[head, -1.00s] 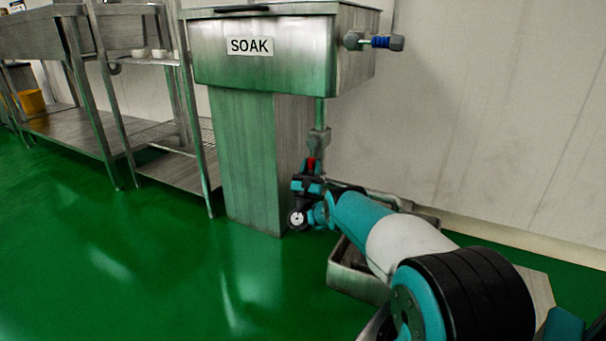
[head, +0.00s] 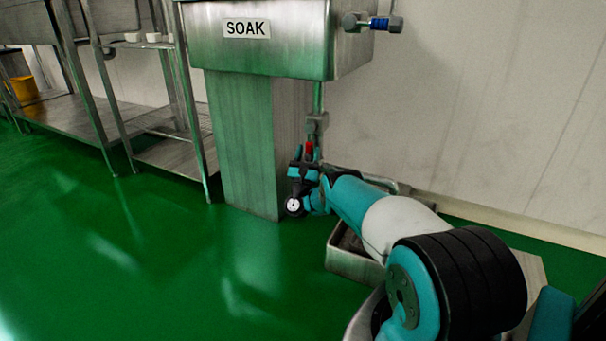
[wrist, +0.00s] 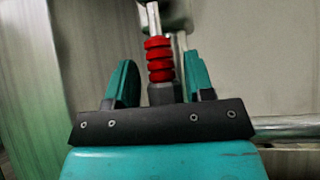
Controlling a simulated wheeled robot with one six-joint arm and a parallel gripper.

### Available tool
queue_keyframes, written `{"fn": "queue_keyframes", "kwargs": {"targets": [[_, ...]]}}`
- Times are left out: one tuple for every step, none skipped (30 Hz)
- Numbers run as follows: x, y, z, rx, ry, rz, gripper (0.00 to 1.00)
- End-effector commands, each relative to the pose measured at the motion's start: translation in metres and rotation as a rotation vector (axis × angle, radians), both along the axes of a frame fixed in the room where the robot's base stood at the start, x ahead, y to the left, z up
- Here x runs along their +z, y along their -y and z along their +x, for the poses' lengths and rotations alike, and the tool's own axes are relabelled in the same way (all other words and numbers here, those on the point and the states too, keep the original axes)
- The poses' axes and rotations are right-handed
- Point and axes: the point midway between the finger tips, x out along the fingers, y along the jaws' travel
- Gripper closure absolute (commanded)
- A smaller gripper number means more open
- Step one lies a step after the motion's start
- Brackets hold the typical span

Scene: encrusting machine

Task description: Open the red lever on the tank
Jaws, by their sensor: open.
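The steel tank (head: 285,52) marked SOAK stands at the top of the head view. The red lever (head: 309,149) hangs from the valve (head: 317,123) on the pipe below the tank. In the wrist view the red ribbed lever grip (wrist: 160,60) stands upright between the two teal fingers of my gripper (wrist: 160,82). The fingers are apart, with a gap on each side of the grip. In the head view my gripper (head: 306,162) is at the lever, and its fingers partly hide the lever's lower end.
A blue-handled valve (head: 385,23) sticks out from the tank's right side. A steel floor basin (head: 352,262) lies under my arm, with a pipe behind it. Steel shelving (head: 175,150) stands to the left. The green floor in front is clear.

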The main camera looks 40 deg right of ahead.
Motion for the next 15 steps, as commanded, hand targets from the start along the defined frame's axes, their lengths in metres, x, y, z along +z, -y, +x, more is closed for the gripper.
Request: {"fn": "queue_keyframes", "kwargs": {"targets": [[-0.001,-0.005,-0.002,0.001,-0.003,0.002,0.52],[-0.003,-0.007,-0.003,0.001,-0.003,0.002,0.52],[-0.007,-0.012,-0.006,0.001,-0.004,0.002,0.52],[-0.010,-0.015,-0.008,0.000,-0.004,0.002,0.52],[-0.016,-0.020,-0.011,0.001,-0.004,0.002,0.52],[-0.024,-0.027,-0.014,0.002,-0.006,0.003,0.52],[-0.030,-0.032,-0.017,0.003,-0.005,0.003,0.52],[-0.036,-0.037,-0.020,0.003,-0.005,0.003,0.52],[-0.045,-0.044,-0.023,0.002,-0.006,0.003,0.52],[-0.051,-0.048,-0.025,0.003,-0.004,0.001,0.52],[-0.057,-0.053,-0.028,0.004,-0.004,0.002,0.52],[-0.069,-0.060,-0.032,0.004,-0.003,0.002,0.52],[-0.074,-0.065,-0.034,0.005,-0.002,0.001,0.52],[-0.079,-0.069,-0.037,0.004,-0.001,0.002,0.52],[-0.087,-0.075,-0.040,0.004,0.000,0.001,0.52]]}}
